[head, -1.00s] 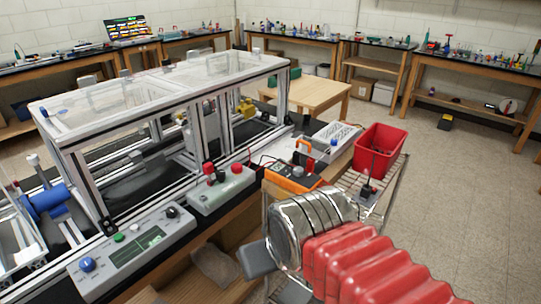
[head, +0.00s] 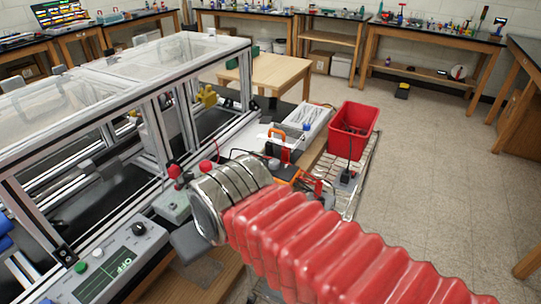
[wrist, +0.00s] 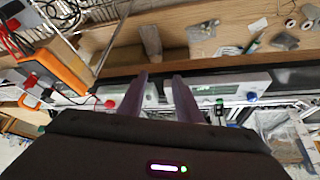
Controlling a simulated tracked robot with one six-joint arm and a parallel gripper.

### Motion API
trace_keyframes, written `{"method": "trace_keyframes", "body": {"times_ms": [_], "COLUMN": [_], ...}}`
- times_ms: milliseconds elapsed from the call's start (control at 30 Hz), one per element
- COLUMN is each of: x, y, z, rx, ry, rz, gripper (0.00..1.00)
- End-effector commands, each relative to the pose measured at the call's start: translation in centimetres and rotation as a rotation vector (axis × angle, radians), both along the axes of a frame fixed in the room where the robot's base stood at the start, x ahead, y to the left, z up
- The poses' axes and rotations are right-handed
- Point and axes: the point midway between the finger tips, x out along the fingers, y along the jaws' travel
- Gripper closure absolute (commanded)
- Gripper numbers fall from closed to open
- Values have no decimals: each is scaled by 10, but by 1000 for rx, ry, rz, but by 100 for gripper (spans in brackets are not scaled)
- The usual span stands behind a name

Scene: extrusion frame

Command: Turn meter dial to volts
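The orange meter (head: 287,171) sits on the bench to the right of the extrusion frame, largely hidden behind my arm in the head view. Red leads lie beside it. In the wrist view the orange meter (wrist: 62,68) is at the upper left, tilted, with dark and red leads on it. I cannot make out its dial or setting in either view. My gripper (wrist: 160,76) points at the bench edge and grey control boxes, to the right of the meter in the wrist view. Its two fingers are apart with nothing between them.
A red bin (head: 352,130) sits on a wire rack (head: 357,190) right of the bench. The extrusion frame (head: 160,140) blocks the left. Floor is open at right.

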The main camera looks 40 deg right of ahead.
Motion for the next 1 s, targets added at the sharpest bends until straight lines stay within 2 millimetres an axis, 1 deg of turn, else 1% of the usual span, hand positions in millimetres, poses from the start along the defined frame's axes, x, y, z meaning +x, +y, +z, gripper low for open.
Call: {"method": "trace_keyframes", "body": {"times_ms": [67,233,367,467,600,767,1000], "x": [0,4,14,27,49,74,108], "y": [0,-3,-10,-20,-41,-70,-119], "z": [0,5,14,26,45,63,82], "rx": [0,-5,-22,-41,-70,-96,-117], "ry": [0,6,29,57,108,167,255], "rz": [0,2,4,12,29,54,95], "gripper": [67,55,55,55,55,55,55]}}
